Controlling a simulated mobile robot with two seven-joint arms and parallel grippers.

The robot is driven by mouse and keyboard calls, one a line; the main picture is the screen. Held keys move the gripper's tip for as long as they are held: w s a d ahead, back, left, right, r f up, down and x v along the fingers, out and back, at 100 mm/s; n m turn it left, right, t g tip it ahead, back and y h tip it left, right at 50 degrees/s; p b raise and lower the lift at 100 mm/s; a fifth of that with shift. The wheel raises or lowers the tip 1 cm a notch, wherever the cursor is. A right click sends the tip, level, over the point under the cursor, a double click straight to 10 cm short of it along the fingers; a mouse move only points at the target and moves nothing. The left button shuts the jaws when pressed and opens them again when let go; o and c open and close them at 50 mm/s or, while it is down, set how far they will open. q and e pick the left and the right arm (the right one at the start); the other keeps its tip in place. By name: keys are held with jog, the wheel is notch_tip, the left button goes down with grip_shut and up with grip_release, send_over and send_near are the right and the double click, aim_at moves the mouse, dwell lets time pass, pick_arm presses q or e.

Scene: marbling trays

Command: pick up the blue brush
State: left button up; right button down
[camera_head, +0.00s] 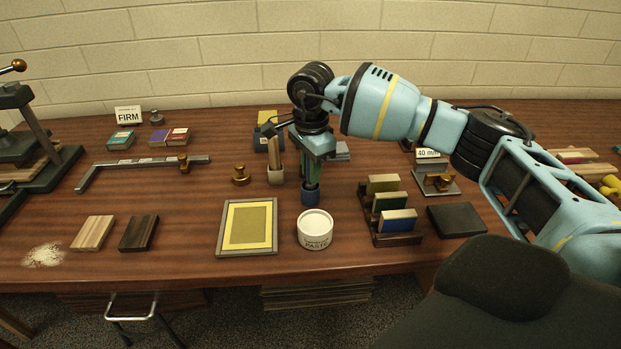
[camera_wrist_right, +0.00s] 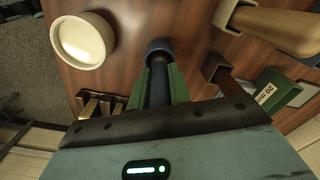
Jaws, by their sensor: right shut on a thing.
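The blue brush (camera_wrist_right: 159,88) has a dark blue handle that stands in a small blue cup (camera_head: 311,196) behind the paste tub. The cup also shows in the right wrist view (camera_wrist_right: 158,48). My right gripper (camera_head: 312,178) points down above the cup and is shut on the brush handle between its green fingers. In the head view the fingers hide most of the handle. The brush's lower end is hidden by the cup. My left gripper is in neither view.
The white paste tub (camera_head: 315,230) is just in front. A tan brush (camera_head: 273,143) stands in a beige cup (camera_head: 276,175) to the left. A brown brush (camera_wrist_right: 232,86) is also close. A rack of blocks (camera_head: 397,239) stands to the right.

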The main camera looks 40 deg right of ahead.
notch_tip(320, 180, up, 10)
jog(key=shift+f, duration=0.25)
jog(key=shift+r, duration=0.25)
jog(key=shift+d, duration=0.1)
dwell(0.5)
